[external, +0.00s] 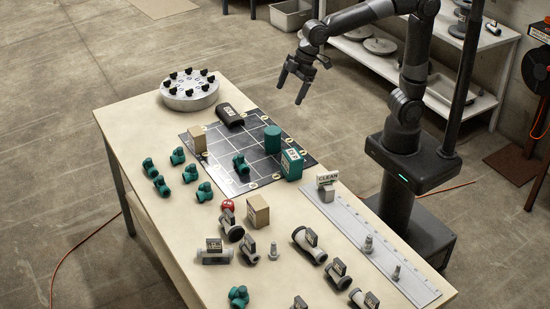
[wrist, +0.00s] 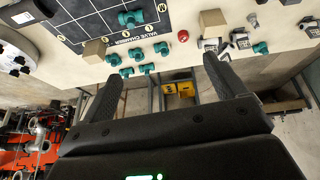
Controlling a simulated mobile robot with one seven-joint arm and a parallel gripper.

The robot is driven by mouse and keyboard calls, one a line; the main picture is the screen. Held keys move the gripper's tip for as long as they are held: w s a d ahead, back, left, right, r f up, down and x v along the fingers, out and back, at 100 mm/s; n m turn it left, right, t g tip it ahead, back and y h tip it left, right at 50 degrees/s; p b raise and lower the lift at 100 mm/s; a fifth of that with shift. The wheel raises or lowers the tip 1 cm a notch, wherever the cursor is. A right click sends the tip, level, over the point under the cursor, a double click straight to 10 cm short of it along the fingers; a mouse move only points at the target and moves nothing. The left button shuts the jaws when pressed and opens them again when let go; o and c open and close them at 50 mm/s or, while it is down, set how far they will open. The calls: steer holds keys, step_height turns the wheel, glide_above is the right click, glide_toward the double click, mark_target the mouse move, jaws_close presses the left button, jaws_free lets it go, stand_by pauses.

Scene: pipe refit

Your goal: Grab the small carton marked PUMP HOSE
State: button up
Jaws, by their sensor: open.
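My gripper (external: 291,93) is open and empty, raised in the air beyond the far side of the table. Its two fingers are spread in the wrist view (wrist: 163,70), with nothing between them. Two tan cartons show in the wrist view, one at left (wrist: 94,51) and one near the top (wrist: 212,18). I cannot read PUMP HOSE on any.
A round flange plate (external: 190,95) stands at the table's far left. Several green valves, grey pipe fittings and a metal rail (external: 375,252) crowd the near part.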

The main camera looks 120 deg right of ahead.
steer(key=w+d+f, duration=0.4)
steer(key=w+d, duration=0.3)
steer(key=d, duration=0.1)
steer(key=w+d+f, duration=0.4)
steer(key=w+d, duration=0.3)
steer(key=shift+m+y, duration=0.3)
steer(key=w+d+f, duration=0.1)
steer(key=d+f, duration=0.3)
steer(key=d, duration=0.1)
steer(key=w+d+f, duration=0.2)
steer(key=d+f, duration=0.3)
steer(key=w+d+f, duration=0.2)
steer(key=d+f, duration=0.2)
steer(key=d, duration=0.2)
steer(key=shift+d+f, duration=0.1)
steer(key=shift+f, duration=0.25)
glide_toward(192, 150)
steer(key=x, duration=0.5)
steer(key=shift+w+f, duration=0.1)
steer(key=shift+w, duration=0.05)
steer(key=shift+c, duration=0.3)
steer(key=c, duration=1)
